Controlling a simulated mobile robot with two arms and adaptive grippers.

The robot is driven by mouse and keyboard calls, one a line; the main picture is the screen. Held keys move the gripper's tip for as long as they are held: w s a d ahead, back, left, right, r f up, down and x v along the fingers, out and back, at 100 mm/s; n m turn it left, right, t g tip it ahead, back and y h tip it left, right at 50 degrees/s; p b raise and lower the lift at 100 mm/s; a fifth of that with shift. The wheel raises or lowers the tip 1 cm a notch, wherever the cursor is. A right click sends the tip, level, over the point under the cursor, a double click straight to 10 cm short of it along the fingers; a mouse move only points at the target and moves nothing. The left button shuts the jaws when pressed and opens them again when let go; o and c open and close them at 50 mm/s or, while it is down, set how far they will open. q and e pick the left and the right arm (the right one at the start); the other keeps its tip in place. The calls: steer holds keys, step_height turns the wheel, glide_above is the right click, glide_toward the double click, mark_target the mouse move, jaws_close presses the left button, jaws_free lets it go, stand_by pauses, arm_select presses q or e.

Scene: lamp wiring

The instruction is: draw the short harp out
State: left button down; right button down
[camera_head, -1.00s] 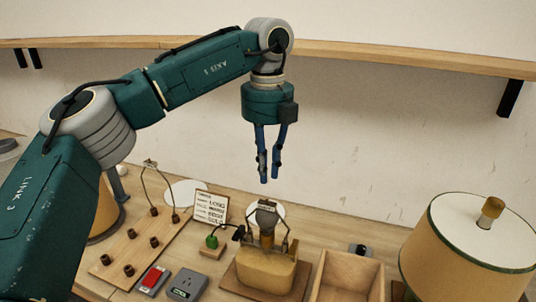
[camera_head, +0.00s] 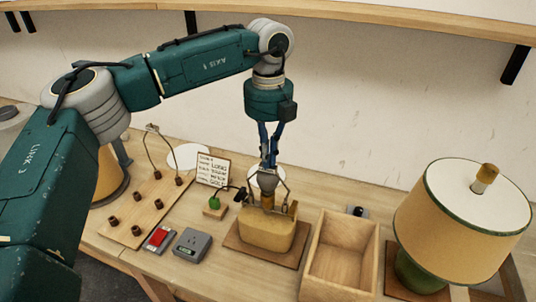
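A wire harp (camera_head: 285,186) stands in the yellow lamp body (camera_head: 266,232), its arms on both sides of the bulb (camera_head: 266,184). My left gripper (camera_head: 268,164) points straight down at the top of this harp. Its blue fingers overlap the harp's top in the picture, so I cannot tell whether they touch or grip it. Another, taller-looking wire harp (camera_head: 152,129) stands in the peg board (camera_head: 158,207) on the left. My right gripper is not in view.
An empty wooden bin (camera_head: 346,215) stands right of the lamp body, and a shaded lamp (camera_head: 455,215) is at far right. A lettered card (camera_head: 213,170), a green item (camera_head: 214,203), a red switch (camera_head: 159,238) and a grey box (camera_head: 192,244) are to the left.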

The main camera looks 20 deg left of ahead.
arm_select(q)
steer(key=shift+r+p, duration=0.45)
steer(key=shift+r, duration=0.4)
stand_by(0.6)
steer(key=shift+r+p, duration=1.8)
steer(key=shift+r, duration=1.05)
